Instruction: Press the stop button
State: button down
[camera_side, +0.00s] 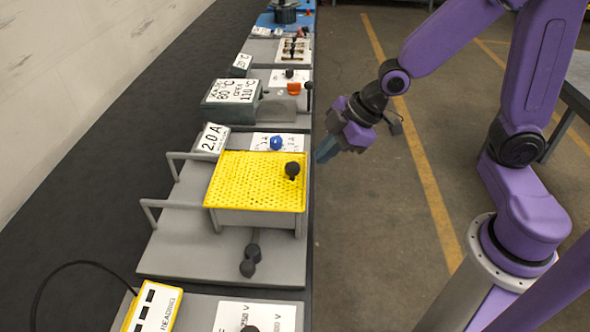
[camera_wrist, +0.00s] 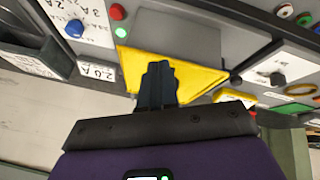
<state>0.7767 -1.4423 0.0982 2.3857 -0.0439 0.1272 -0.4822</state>
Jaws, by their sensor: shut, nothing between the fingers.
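A red round button (camera_wrist: 117,11) and a green round button (camera_wrist: 121,32) sit close together on the grey panel at the top of the wrist view, next to a white scale plate (camera_wrist: 85,15) with a blue knob (camera_wrist: 74,28). I can read no stop label. My gripper (camera_side: 322,154) is shut and empty, hanging just right of the bench edge near the yellow perforated cover. Its fingers also show in the wrist view (camera_wrist: 157,72), in front of the yellow cover (camera_wrist: 200,76), apart from the buttons in the picture. I cannot make out either button in the side view.
The yellow cover (camera_side: 250,178) has a black knob (camera_side: 292,170) and stands on a grey unit with handles. A 2.0 A sign (camera_side: 211,138) and the blue knob (camera_side: 276,143) are behind it. A grey-green meter box (camera_side: 232,99) stands farther back. The floor right of the bench is clear.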

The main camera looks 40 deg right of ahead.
jog(key=w+d+f+t, duration=0.1)
jog(key=w+d+t, duration=0.1)
jog(key=w, duration=0.8)
jog(key=shift+w+d+n+t+y, duration=0.3)
jog(key=shift+w+n+t, duration=0.1)
jog(key=shift+t, duration=0.3)
jog(key=shift+f, duration=0.15)
jog(key=shift+f, duration=4.3)
jog(key=shift+f, duration=0.45)
jog(key=shift+f, duration=0.55)
jog(key=shift+s+r, duration=0.1)
jog(key=shift+r, duration=0.9)
jog(key=shift+r, duration=0.1)
